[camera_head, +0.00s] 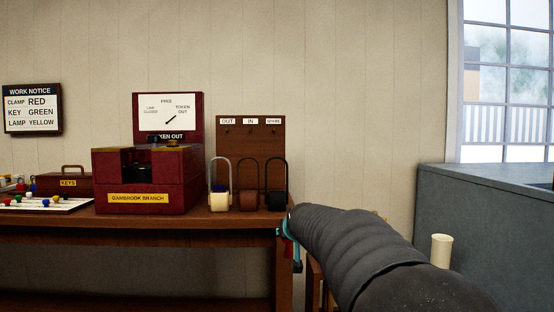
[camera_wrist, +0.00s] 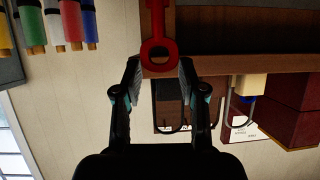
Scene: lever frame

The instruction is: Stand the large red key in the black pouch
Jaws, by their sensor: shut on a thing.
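The large red key (camera_wrist: 158,48) shows in the wrist view, its round ring between the two fingertips of my gripper (camera_wrist: 160,70), which is shut on it. The shaft runs to the top edge of that view. The black pouch (camera_head: 276,201) stands upright under a dark hoop, rightmost of three pouches, up and left of my gripper.
The brown pouch (camera_head: 248,202) and the cream pouch (camera_head: 219,202), with something blue at its top, stand left of the black one. The labelled board (camera_head: 250,150) rises behind them. The maroon instrument (camera_head: 130,190) stands farther left. The wooden table (camera_head: 200,222) ends near my gripper.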

